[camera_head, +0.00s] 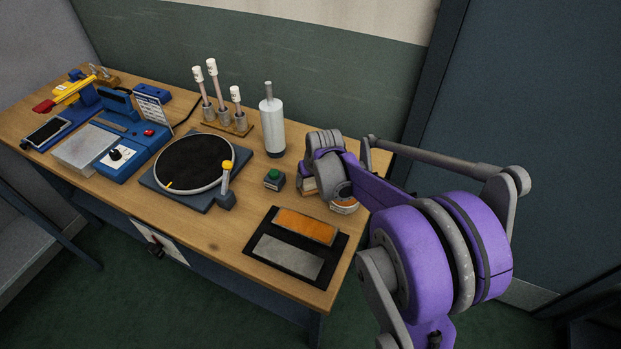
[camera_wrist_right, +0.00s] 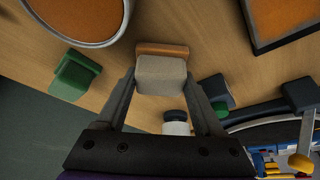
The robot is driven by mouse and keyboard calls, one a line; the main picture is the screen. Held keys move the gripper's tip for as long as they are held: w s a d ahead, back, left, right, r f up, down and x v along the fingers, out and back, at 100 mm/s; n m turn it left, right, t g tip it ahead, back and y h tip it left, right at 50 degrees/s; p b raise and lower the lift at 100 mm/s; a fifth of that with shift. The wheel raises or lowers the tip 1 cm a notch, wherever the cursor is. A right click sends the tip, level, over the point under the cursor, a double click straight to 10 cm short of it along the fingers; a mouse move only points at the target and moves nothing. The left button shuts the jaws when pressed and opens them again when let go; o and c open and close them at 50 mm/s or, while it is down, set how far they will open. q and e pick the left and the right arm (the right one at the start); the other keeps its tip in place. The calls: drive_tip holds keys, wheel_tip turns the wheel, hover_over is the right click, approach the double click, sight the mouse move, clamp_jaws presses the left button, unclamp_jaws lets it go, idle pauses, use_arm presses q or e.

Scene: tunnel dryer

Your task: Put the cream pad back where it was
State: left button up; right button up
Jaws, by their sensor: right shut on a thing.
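The cream pad (camera_wrist_right: 160,75) is a small pale block with an orange-brown strip along its far edge. My right gripper (camera_wrist_right: 161,82) is shut on it, with one finger at each side. In the head view my right wrist and purple arm are over the right end of the table and hide most of the gripper. I cannot tell whether the pad touches the table. A green pad (camera_wrist_right: 75,76) stands left of it in the right wrist view, apart from the fingers. My left gripper is not in view.
A round tin (camera_wrist_right: 78,18) with orange filling is close by. A black tray (camera_head: 256,248) with orange and grey strips lies at the front. A green-button box (camera_head: 274,180), a white bottle (camera_head: 272,128) and a round black screen (camera_head: 192,160) stand to the left.

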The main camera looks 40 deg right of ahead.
drive_tip(key=o, duration=1.2)
drive_tip(key=shift+f, duration=0.15)
drive_tip(key=v, duration=1.2)
drive_tip(key=s+a+f+n, duration=0.1)
drive_tip(key=s+a+f, duration=0.1)
drive_tip(key=s+a, duration=0.3)
drive_tip(key=s+a+f+n+y, duration=0.1)
drive_tip(key=s+a+f, duration=0.1)
drive_tip(key=s+a, duration=0.3)
drive_tip(key=s+a+f+n+t+p, duration=0.1)
drive_tip(key=s+a+f, duration=0.2)
drive_tip(key=s+a, duration=0.2)
drive_tip(key=shift+a+n, duration=0.3)
drive_tip(key=shift+a, duration=1.35)
drive_tip(key=shift+w, duration=0.1)
